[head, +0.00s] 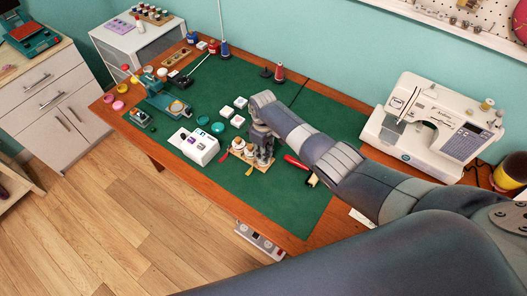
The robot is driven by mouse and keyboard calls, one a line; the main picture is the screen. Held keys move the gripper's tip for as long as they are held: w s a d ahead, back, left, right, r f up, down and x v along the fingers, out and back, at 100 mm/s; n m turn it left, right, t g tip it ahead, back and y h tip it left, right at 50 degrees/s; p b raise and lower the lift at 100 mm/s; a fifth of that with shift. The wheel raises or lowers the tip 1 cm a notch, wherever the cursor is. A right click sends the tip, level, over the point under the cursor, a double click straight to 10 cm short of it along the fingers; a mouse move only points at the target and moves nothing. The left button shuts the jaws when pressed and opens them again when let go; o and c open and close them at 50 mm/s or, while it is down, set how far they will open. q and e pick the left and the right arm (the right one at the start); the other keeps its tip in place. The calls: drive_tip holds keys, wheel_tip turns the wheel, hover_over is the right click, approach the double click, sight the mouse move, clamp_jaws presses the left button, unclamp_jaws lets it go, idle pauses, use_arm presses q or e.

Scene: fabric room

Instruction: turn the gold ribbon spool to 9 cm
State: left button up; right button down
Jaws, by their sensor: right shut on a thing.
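A small wooden stand (265,167) with several ribbon spools (238,146) sits on the green mat near the table's front edge. The spools have whitish and brownish-gold tones and are small in the picture. My right gripper (263,158) points down at the right end of the stand, shut on a spool there. The fingers hide most of that spool, so its colour and any length marks cannot be read; I take it for the gold one. Red and yellow ribbon ends show at the stand's front. My left gripper is not in view.
A white box (194,146), teal discs (204,121) and small white blocks (237,121) lie left of the stand. A red-handled tool (296,162) lies to its right. A sewing machine (435,122) stands at the right. The mat (290,213) is clear in front.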

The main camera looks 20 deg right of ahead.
drive_tip(key=n, duration=0.3)
drive_tip(key=shift+n, duration=0.4)
drive_tip(key=n, duration=0.3)
drive_tip(key=shift+n+b, duration=0.3)
drive_tip(key=shift+b, duration=0.05)
drive_tip(key=n, duration=0.3)
drive_tip(key=shift+n+b, duration=0.3)
drive_tip(key=n, duration=0.3)
drive_tip(key=shift+w+n+b, duration=0.1)
drive_tip(key=shift+n+b, duration=0.2)
drive_tip(key=shift+b, duration=0.1)
drive_tip(key=n+b, duration=0.2)
drive_tip(key=n, duration=0.4)
drive_tip(key=n+b, duration=0.2)
drive_tip(key=n, duration=0.4)
drive_tip(key=shift+r, duration=0.1)
drive_tip(key=c, duration=1.5)
unclamp_jaws()
drive_tip(key=shift+o, duration=0.3)
